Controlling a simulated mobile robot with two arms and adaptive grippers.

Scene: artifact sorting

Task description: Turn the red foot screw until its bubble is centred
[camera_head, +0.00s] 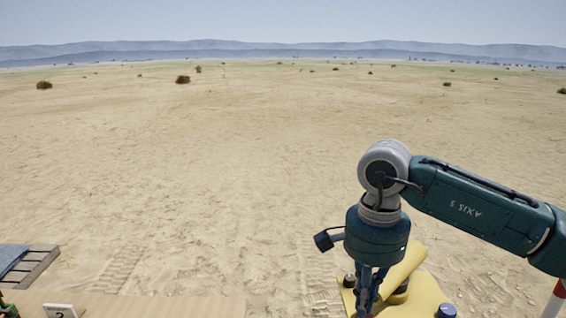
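A yellow instrument base (428,292) stands at the lower right, cut off by the bottom edge. I see no red foot screw and no bubble; the arm covers part of the base. My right gripper (367,299) points down in front of the base's left part. Its fingers run to the bottom edge, and whether they are open or touching anything cannot be told. My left gripper is not clearly in view.
A pale wooden surface (170,307) with a numbered card (60,311) lies at the bottom left. A slatted pallet-like thing (38,265) lies at the left edge. A red and white pole (556,300) stands at the far right. Open sand lies beyond.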

